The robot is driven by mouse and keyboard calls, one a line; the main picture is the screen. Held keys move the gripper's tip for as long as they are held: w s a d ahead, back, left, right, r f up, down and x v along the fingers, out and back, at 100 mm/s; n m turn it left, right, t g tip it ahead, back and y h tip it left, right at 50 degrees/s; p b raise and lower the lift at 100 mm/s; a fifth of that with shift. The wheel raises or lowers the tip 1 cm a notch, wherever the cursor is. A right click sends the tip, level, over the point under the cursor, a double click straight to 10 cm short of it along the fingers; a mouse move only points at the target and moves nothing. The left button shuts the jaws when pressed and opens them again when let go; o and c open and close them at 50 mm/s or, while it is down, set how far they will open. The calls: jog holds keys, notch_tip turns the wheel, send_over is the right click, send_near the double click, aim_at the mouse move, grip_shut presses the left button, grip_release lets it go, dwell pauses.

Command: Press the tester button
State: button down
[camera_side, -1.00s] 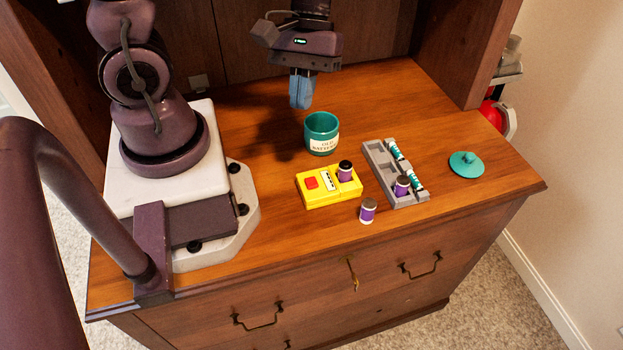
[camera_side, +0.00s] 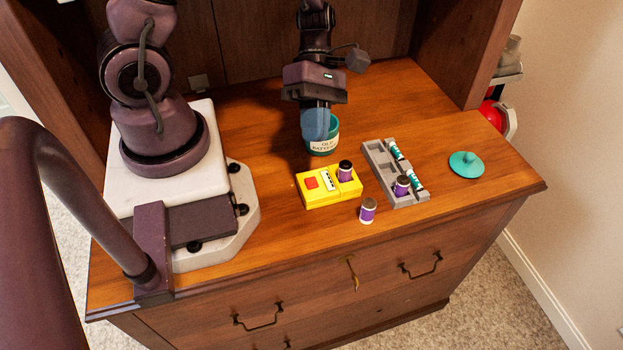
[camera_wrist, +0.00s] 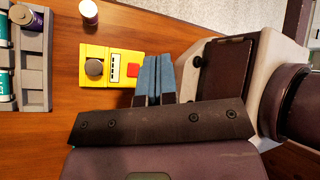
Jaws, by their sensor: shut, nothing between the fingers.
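The yellow tester (camera_side: 322,192) lies on the wooden top, with a red button (camera_side: 311,183) on its left part and a purple battery with a dark top (camera_side: 345,171) standing in its right part. In the wrist view the tester (camera_wrist: 96,78) and its red button (camera_wrist: 133,70) show just left of my fingertips. My gripper (camera_side: 316,138) is shut and empty, with blue fingers pointing down. In the side view it overlaps the green jar, behind and above the tester. In the wrist view its closed fingers (camera_wrist: 158,62) are beside the button, apparently above the top and not touching it.
The green jar (camera_side: 323,149) stands behind the tester, partly hidden by my fingers. A grey tray (camera_side: 376,160) holds several batteries at right. A loose purple battery (camera_side: 367,211) stands near the front edge. A teal lid (camera_side: 466,165) lies at far right.

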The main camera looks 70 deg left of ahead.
aim_at(315, 181)
jog(key=shift+f, duration=4.35)
jog(key=shift+f, duration=0.1)
jog(key=shift+f, duration=0.35)
jog(key=shift+f, duration=0.4)
jog(key=shift+r, duration=0.85)
jog(key=shift+r, duration=2.5)
